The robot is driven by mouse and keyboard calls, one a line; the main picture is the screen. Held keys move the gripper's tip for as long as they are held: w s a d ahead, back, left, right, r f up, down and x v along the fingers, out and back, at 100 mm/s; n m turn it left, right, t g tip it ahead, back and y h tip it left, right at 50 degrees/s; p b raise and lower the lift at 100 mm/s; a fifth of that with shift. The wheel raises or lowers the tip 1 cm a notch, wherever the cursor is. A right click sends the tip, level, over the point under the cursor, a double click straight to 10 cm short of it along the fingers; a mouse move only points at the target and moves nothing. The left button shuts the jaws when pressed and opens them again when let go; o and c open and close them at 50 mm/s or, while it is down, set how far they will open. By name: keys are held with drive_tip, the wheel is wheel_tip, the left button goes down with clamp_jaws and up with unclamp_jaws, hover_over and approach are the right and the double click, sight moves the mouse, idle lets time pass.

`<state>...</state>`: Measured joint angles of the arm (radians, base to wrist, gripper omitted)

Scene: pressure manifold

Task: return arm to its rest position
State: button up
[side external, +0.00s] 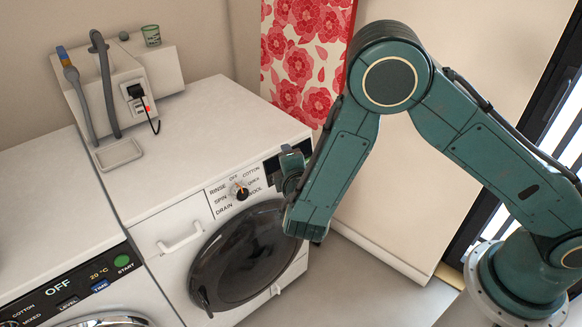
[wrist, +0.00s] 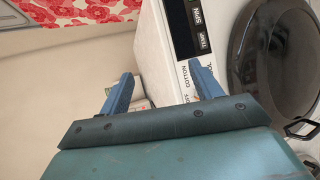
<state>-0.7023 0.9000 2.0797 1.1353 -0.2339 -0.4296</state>
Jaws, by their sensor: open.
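My teal arm reaches from its base at the right of the side external view, up over a high elbow and down to the front right corner of a white washing machine (side external: 215,140). My gripper (side external: 289,163) is by that corner, close to the right end of the control panel. In the wrist view my gripper (wrist: 160,69) shows two blue fingers spread apart with nothing held between them. In the side external view its fingers are too small and partly hidden to make out. Whether it touches the machine cannot be told.
The machine has a selector knob (side external: 241,192), a dark round door (side external: 243,255) and a drawer handle (side external: 181,237). A second machine's panel (side external: 60,290) is at the left. Hoses and a plugged socket box (side external: 135,95) stand behind. A floral panel (side external: 303,60) is at the back.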

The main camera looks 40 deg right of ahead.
drive_tip(key=s+d+r+m+g+y, duration=0.1)
drive_tip(key=s+d+r+m+g, duration=0.2)
drive_tip(key=s+d+r+m, duration=0.3)
drive_tip(key=s+d+r+m+g+y, duration=0.1)
drive_tip(key=s+d+r+m+g, duration=0.3)
drive_tip(key=r, duration=0.4)
drive_tip(key=s+r+m+y, duration=0.1)
drive_tip(key=s+r, duration=0.3)
drive_tip(key=s, duration=0.6)
drive_tip(key=s+r+m+t+y, duration=0.1)
drive_tip(key=s+r+y, duration=0.3)
drive_tip(key=s, duration=0.6)
drive_tip(key=shift+s+d+m, duration=0.3)
drive_tip(key=shift+s+m, duration=0.05)
drive_tip(key=shift+m, duration=0.45)
drive_tip(key=shift+r, duration=0.1)
